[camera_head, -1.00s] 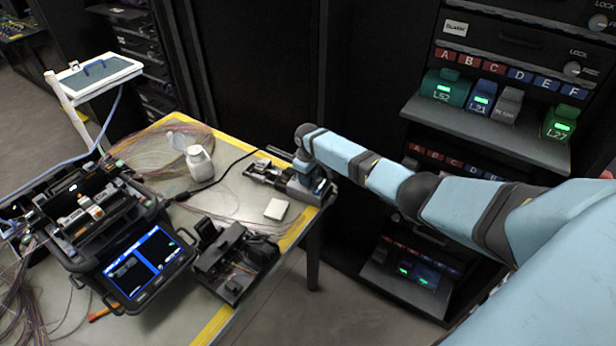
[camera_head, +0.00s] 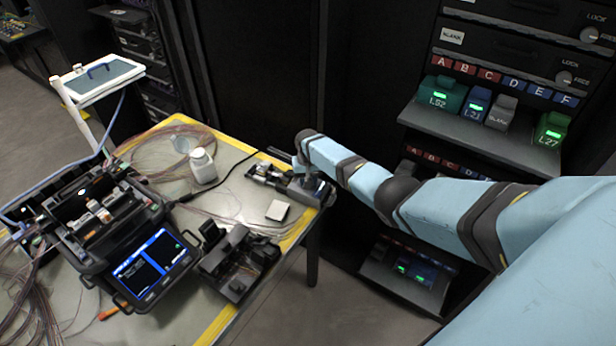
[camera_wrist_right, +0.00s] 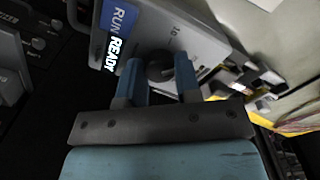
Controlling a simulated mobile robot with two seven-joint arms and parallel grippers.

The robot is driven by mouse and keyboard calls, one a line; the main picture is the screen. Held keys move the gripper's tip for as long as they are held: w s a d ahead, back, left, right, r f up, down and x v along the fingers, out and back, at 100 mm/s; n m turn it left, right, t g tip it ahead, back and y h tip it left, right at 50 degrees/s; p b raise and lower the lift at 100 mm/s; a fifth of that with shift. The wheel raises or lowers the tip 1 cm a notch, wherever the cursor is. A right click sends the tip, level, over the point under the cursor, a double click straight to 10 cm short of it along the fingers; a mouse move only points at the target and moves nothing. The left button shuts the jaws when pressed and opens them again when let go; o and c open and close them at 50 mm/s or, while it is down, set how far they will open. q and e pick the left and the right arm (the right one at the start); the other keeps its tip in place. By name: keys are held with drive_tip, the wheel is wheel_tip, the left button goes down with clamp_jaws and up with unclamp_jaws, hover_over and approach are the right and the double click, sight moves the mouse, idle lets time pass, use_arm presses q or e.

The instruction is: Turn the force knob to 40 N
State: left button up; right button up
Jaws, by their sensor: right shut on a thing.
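The force knob (camera_wrist_right: 160,66) is a dark round knob on the grey face of a small machine (camera_wrist_right: 205,22) in the right wrist view. A printed "10" shows beside the knob; other scale marks are hidden or too small to read. My right gripper (camera_wrist_right: 158,78) is shut on the knob, with one blue finger on each side. The machine's screen (camera_wrist_right: 118,35) reads "RUN" and "READY". In the head view the machine (camera_head: 308,187) stands at the table's right corner, partly hidden by my right arm. My left gripper is not in view.
The table (camera_head: 232,152) has a yellow edge. A fusion splicer (camera_head: 105,215), a white bottle (camera_head: 202,166), a small white block (camera_head: 277,210) and a black fixture (camera_head: 238,262) stand on it, among loose fibres. A dark rack (camera_head: 480,135) stands behind my right arm.

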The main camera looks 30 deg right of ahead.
drive_tip(key=m+p, duration=0.1)
drive_tip(key=m, duration=0.2)
drive_tip(key=shift+m, duration=0.4)
drive_tip(key=m, duration=0.3)
drive_tip(key=shift+m+p, duration=0.3)
drive_tip(key=shift+p, duration=0.1)
drive_tip(key=m, duration=0.3)
drive_tip(key=shift+m, duration=0.3)
drive_tip(key=m, duration=0.3)
drive_tip(key=shift+m+p, duration=0.3)
drive_tip(key=shift+p, duration=0.05)
drive_tip(key=m, duration=0.3)
drive_tip(key=shift+m, duration=0.3)
drive_tip(key=m, duration=0.3)
drive_tip(key=shift+m, duration=0.3)
drive_tip(key=m, duration=0.3)
drive_tip(key=shift+m, duration=2.1)
